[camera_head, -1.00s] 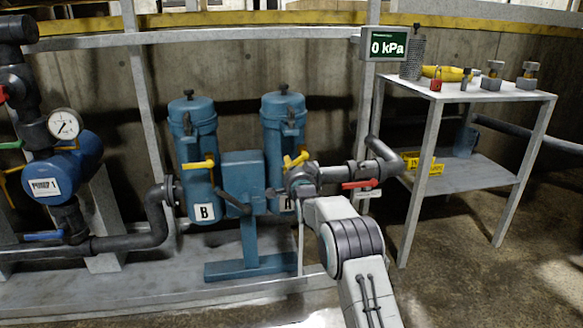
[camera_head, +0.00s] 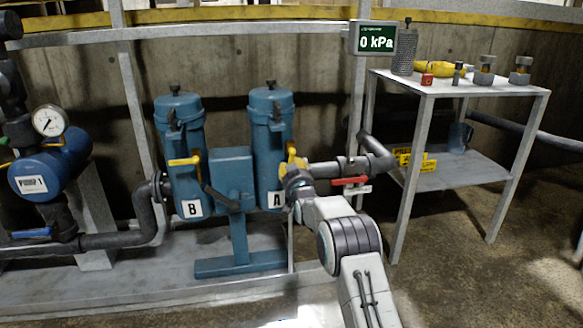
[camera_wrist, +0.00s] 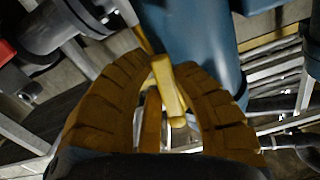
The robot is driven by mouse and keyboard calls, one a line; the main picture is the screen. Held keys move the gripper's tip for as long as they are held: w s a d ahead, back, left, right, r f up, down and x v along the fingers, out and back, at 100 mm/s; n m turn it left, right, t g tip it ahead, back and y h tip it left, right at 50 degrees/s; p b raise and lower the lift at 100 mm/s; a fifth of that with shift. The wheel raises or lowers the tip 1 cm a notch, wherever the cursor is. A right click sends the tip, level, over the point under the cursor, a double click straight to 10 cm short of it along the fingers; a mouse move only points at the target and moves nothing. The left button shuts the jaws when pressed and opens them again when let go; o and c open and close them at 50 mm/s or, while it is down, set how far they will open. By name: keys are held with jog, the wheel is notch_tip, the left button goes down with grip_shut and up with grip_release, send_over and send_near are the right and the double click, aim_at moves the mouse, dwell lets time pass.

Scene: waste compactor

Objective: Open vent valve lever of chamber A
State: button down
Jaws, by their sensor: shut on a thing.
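Two blue filter chambers stand side by side, chamber B (camera_head: 183,150) on the left and chamber A (camera_head: 269,135) on the right, with letter labels. The yellow vent valve lever of chamber A (camera_head: 291,156) sits on its right front side, partly hidden by my gripper (camera_head: 295,174). In the wrist view my gripper (camera_wrist: 166,95) has its two ribbed curved fingers closed around the yellow lever (camera_wrist: 168,88), whose end shows between them. The yellow lever of chamber B (camera_head: 184,161) lies sideways, untouched.
A red-handled valve (camera_head: 349,181) is on the pipe just right of my gripper. A dark lever (camera_head: 221,200) hangs on the blue centre box. A display (camera_head: 376,40) reads 0 kPa. A metal table (camera_head: 455,82) with small parts stands right.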

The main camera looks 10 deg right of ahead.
jog(key=shift+d+n, duration=0.3)
jog(key=shift+n, duration=0.7)
jog(key=c, duration=1)
grip_release()
jog(key=shift+d, duration=0.1)
jog(key=shift+o, duration=0.2)
jog(key=shift+s, duration=0.1)
jog(key=s, duration=1.1)
jog(key=shift+s, duration=0.35)
